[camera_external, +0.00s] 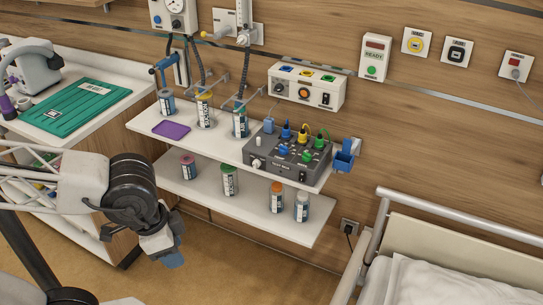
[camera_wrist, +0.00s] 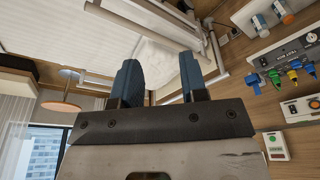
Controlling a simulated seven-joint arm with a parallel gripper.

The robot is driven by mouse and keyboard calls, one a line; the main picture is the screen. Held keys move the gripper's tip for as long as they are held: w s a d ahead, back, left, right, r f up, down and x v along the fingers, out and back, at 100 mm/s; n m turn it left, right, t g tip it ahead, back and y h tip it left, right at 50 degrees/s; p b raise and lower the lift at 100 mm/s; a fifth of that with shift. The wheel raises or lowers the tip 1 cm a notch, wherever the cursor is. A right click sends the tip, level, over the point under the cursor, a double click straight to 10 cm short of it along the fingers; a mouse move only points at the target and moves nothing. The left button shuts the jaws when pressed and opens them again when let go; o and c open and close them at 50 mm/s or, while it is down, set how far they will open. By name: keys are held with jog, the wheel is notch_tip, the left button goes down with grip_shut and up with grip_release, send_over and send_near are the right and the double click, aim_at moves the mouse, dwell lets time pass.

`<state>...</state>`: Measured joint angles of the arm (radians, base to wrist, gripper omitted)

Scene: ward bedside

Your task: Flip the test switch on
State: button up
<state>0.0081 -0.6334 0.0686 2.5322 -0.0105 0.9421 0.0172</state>
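A grey control box (camera_external: 288,160) sits on the upper wall shelf, with several coloured knobs and plugs on top. Its front has a white label, too small to read surely, and a small dark switch (camera_external: 303,175) near the right end. Its on or off position cannot be told. The box also shows inverted at the right of the wrist view (camera_wrist: 283,53). My gripper (camera_external: 172,257) is left of and below the shelves, well apart from the box. In the wrist view my gripper (camera_wrist: 161,65) has its two blue fingers apart, with nothing between them.
The upper shelf (camera_external: 215,138) also holds bottles and a purple pad (camera_external: 171,129). The lower shelf (camera_external: 250,213) holds several bottles. A white wall panel (camera_external: 306,87) hangs above. A blue holder (camera_external: 344,157) is at the shelf's right end. A bed (camera_external: 450,280) stands at lower right.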

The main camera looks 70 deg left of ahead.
jog(key=shift+w, duration=0.15)
jog(key=c, duration=0.5)
jog(key=shift+w+f, duration=0.1)
jog(key=shift+w, duration=0.25)
grip_shut()
jog(key=w+a+f+n+t+y, duration=0.1)
jog(key=w+a+f+n+t, duration=0.2)
jog(key=w, duration=0.6)
jog(key=w+a+f+n+t, duration=0.2)
jog(key=w+a+f+n, duration=0.1)
jog(key=w+n, duration=0.4)
jog(key=w+a+f+n+t+y, duration=0.1)
jog(key=w+a+f+n+t, duration=0.15)
jog(key=w, duration=0.75)
jog(key=w+a+f+n+t+y, duration=0.1)
jog(key=w+a+f+n+y, duration=0.1)
jog(key=a+f+n+y, duration=0.3)
jog(key=w+a+f+n+y, duration=0.3)
jog(key=a+f+n+y, duration=0.2)
jog(key=a+f+n, duration=0.4)
jog(key=shift+a+f+n+t, duration=0.35)
jog(key=shift+a+f, duration=1)
jog(key=shift+a, duration=1.2)
